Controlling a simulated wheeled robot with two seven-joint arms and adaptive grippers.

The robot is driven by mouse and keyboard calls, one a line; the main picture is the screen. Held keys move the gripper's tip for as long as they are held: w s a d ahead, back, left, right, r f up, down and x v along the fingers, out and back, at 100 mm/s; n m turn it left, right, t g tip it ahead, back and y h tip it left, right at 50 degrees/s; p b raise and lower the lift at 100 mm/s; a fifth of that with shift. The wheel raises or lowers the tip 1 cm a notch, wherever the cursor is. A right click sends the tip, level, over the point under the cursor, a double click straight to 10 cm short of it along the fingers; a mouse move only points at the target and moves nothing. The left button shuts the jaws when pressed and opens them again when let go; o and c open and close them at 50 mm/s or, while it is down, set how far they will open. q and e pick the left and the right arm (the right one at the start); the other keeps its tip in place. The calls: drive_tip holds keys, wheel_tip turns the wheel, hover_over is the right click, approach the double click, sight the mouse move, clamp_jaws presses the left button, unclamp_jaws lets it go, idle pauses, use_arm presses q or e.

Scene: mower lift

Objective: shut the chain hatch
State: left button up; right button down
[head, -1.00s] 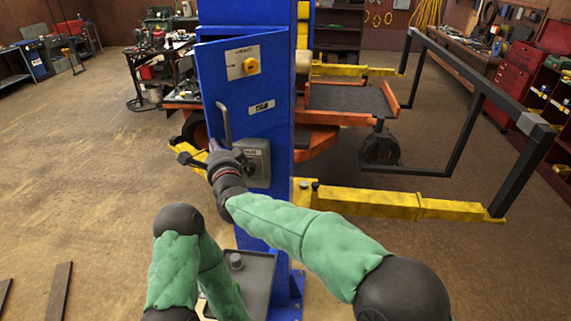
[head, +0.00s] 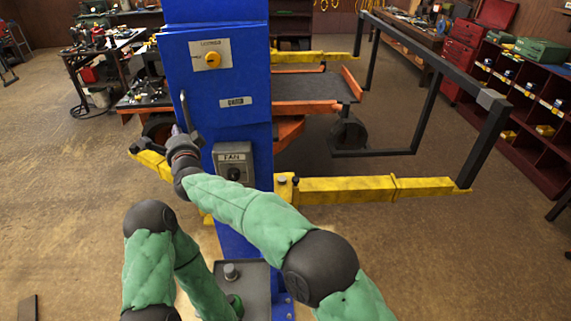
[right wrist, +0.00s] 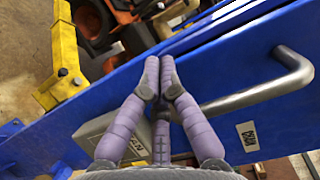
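The chain hatch (head: 205,85) is a blue panel on the blue lift column, with a yellow knob, a label and a grey bar handle (head: 185,108). It looks nearly flush from the head. In the right wrist view a narrow dark gap shows along the edge of the hatch (right wrist: 225,45). My right gripper (head: 180,135) is at the lower end of the handle. My left gripper is hidden below the left forearm.
A grey FAN box (head: 234,163) sits on the column below the hatch. Yellow lift arms (head: 345,190) reach out to the right, with a black frame (head: 440,150) above. A dark plate (head: 250,285) is at the column's foot.

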sight(179, 123)
drive_tip(key=x, duration=0.2)
drive_tip(key=p+x, duration=0.1)
drive_tip(key=d+p+x, duration=0.1)
drive_tip(key=x, duration=0.1)
drive_tip(key=shift+w+a+r, duration=0.15)
drive_tip(key=shift+w+r, duration=0.05)
drive_tip(key=shift+w, duration=0.35)
drive_tip(key=shift+r, duration=0.1)
